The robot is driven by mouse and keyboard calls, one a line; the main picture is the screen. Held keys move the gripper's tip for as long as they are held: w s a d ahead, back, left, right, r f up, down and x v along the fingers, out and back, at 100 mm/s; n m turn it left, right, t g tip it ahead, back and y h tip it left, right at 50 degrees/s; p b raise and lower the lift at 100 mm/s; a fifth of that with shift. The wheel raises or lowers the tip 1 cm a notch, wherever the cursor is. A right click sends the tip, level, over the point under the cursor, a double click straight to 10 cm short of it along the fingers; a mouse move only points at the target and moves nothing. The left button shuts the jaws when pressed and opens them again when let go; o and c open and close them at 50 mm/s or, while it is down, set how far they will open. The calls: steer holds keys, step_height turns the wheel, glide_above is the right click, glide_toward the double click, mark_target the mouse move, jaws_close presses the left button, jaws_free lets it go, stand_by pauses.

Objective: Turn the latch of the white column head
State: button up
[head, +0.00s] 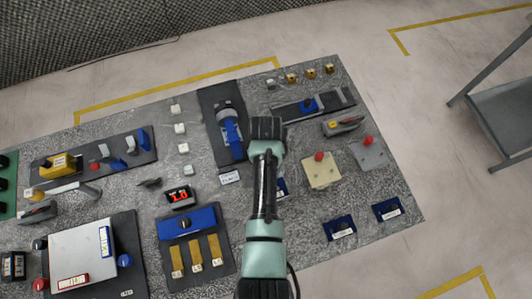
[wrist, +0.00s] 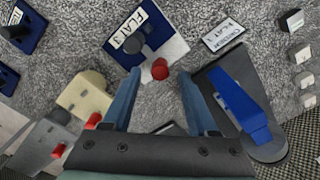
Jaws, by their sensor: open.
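I cannot tell how far above the knob the fingertips are. In the head view my arm hides the white head; only an edge of its blue plate (head: 282,187) shows.
A beige head (head: 321,171) and a grey head (head: 369,153), each with a red knob, stand to the right. A blue lever on a dark base (head: 231,134) stands close on the left. Bare grey board (head: 285,240) lies in front.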

step_height(320, 180, up, 11)
steer(key=b, duration=0.1)
steer(key=shift+r+b, duration=0.2)
steer(key=shift+b, duration=0.2)
stand_by(0.3)
steer(key=w+r+n+t+b, duration=0.1)
steer(key=w+r+t+b, duration=0.2)
steer(key=w+r+t, duration=0.65)
steer(key=w+r+n+t+b, duration=0.1)
steer(key=w+r+t, duration=0.2)
steer(key=r, duration=0.7)
steer(key=w+r+n+t+b, duration=0.1)
steer(key=w+r+t+b, duration=0.15)
steer(key=r, duration=0.75)
steer(key=s+r+n+t+b, duration=0.1)
steer(key=s+r+t, duration=0.5)
steer(key=r, duration=0.6)
steer(key=s+r+n+t+b, duration=0.1)
steer(key=s+r+t+b, duration=0.1)
steer(key=s+r+t, duration=0.4)
steer(key=s+r, duration=0.4)
steer(key=r, duration=0.3)
steer(key=shift+s+n, duration=0.2)
steer(key=shift+n, duration=0.1)
